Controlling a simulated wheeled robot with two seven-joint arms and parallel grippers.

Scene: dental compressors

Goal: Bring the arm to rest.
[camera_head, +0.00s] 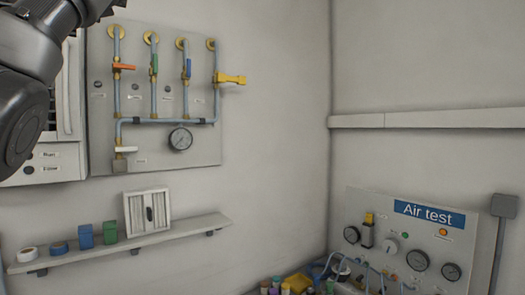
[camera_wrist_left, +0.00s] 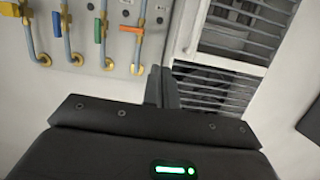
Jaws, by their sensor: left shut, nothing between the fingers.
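My left arm (camera_head: 28,75) comes in at the upper left of the head view, raised in front of the wall and partly covering a white cabinet. Its gripper is not clearly visible there. In the left wrist view my left gripper (camera_wrist_left: 161,86) is shut, its two dark fingers together with nothing between them. The fingers point toward the wall, between the valve panel and the cabinet's slatted grille as seen in that view. I see no contact with either. A green light shows on the gripper body. My right arm and gripper are in neither view.
A grey panel (camera_head: 150,90) carries pipes, coloured valve handles and a gauge (camera_head: 180,138). The white cabinet (camera_head: 70,110) is left of it. A shelf (camera_head: 175,233) below holds tape rolls, small boxes and a white vented box. An air test panel (camera_head: 410,240) stands lower right.

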